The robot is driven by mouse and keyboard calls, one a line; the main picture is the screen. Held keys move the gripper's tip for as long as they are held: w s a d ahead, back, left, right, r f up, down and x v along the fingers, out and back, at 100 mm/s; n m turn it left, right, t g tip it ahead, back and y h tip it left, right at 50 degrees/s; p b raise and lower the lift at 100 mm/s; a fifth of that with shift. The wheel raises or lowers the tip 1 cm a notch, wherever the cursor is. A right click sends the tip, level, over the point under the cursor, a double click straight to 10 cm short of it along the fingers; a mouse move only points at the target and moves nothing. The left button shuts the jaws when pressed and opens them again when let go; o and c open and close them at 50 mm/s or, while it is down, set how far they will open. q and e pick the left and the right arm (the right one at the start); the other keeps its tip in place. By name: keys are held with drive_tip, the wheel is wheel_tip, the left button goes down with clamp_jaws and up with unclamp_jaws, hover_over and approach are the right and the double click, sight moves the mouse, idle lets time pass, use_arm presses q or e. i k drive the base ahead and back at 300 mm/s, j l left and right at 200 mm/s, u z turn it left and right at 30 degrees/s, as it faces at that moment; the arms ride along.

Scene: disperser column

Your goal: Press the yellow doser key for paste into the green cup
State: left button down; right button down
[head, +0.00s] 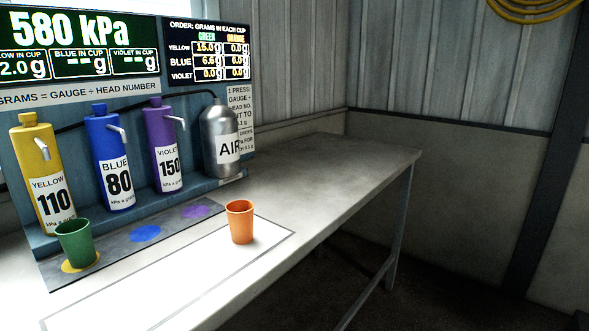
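The yellow doser (35,165) stands at the far left of the row, labelled YELLOW 110. Its yellow key (28,119) is on top and its grey spout (43,146) points toward the front right. The green cup (75,244) stands upright on the yellow spot (80,264), in front of this doser. Its inside bottom is hidden, so I cannot see any paste. The gauge screen (75,45) reads 580 kPa; the yellow cup readout is cut off at the left and ends in 2.0 g. Neither gripper is in view.
The blue doser (112,160), marked 80, the violet doser (164,150), marked 150, and an air bottle (219,135) stand to the right. An orange cup (240,222) stands upright in a marked rectangle. The order screen (208,55) lists green: 15.0, 6.6, 0.0. The right bench is clear.

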sight(28, 119)
drive_tip(key=k+u, duration=0.1)
drive_tip(key=u, duration=0.7)
drive_tip(key=k+j+u, duration=0.15)
drive_tip(key=u, duration=0.25)
